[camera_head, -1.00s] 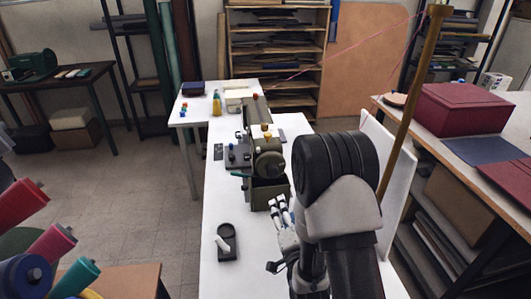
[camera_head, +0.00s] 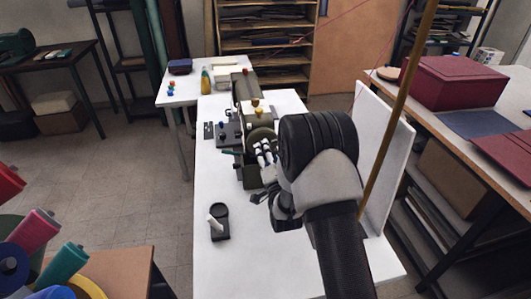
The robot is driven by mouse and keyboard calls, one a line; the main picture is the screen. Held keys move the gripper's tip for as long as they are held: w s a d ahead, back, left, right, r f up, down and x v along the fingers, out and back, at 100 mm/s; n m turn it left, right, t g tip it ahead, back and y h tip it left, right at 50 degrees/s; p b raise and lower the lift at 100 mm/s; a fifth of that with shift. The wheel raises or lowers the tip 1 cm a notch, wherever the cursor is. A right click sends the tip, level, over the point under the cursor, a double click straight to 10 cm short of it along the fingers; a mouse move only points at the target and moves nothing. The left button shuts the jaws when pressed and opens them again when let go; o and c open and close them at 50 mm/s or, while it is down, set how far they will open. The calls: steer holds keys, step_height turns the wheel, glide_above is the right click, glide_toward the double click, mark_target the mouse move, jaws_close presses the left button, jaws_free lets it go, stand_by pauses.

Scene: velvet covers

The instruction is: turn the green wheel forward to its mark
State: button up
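The green wheel (camera_head: 260,136) is a dark olive disc on the near end of the olive machine on the white table. My arm partly covers its right and lower side. My gripper (camera_head: 263,152) is at the wheel's lower front, with its pale fingers overlapping the wheel in the picture. I cannot tell whether the fingers touch the rim, nor how far apart they are. The olive machine (camera_head: 251,174) stands beyond my gripper, with a brass-coloured knob above the wheel. No mark on the wheel can be made out.
A black holder with a white piece (camera_head: 220,222) lies on the near left of the white table (camera_head: 255,262). A white upright panel (camera_head: 383,150) and a slanting brown pole (camera_head: 400,110) stand to the right of my arm. Coloured spools fill the lower left.

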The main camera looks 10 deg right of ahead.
steer(key=shift+w, duration=1.5)
steer(key=shift+c, duration=0.2)
steer(key=c, duration=1)
steer(key=shift+n, duration=0.4)
steer(key=n, duration=0.4)
steer(key=shift+n, duration=0.3)
steer(key=n, duration=0.5)
steer(key=shift+a, duration=0.1)
steer(key=n, duration=0.5)
steer(key=shift+n, duration=0.4)
steer(key=n, duration=0.5)
steer(key=shift+a+n, duration=0.1)
steer(key=shift+n, duration=0.2)
